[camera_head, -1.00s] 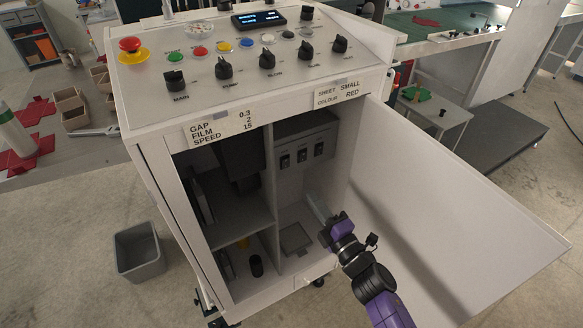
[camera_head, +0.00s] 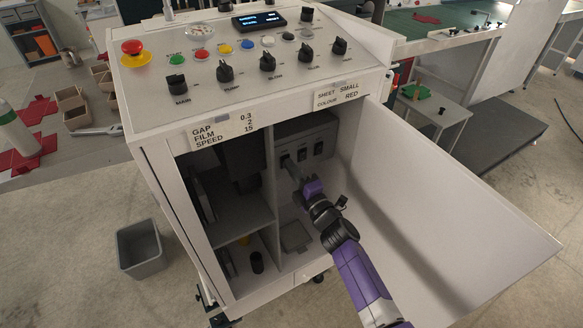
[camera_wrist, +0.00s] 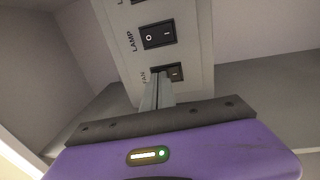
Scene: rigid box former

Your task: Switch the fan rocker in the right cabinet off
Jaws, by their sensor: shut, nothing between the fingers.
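The fan rocker (camera_wrist: 176,72) is a small black switch at the lower end of a grey switch panel (camera_wrist: 190,50), beside the label FAN. Its "I" half shows in the wrist view; the other half is hidden behind my fingertips. I cannot tell which side is pressed in. My gripper (camera_wrist: 161,76) is shut and empty, its fingertips at the rocker's left half, touching or very close. In the head view my gripper (camera_head: 289,165) reaches into the right cabinet compartment, at the leftmost switch of the panel (camera_head: 322,132).
The lamp rocker (camera_wrist: 158,35) sits just beyond the fan rocker. The open cabinet door (camera_head: 440,200) stands to the right of my arm. A divider (camera_head: 270,190) bounds the compartment on the left. A grey bin (camera_head: 141,262) stands on the floor at left.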

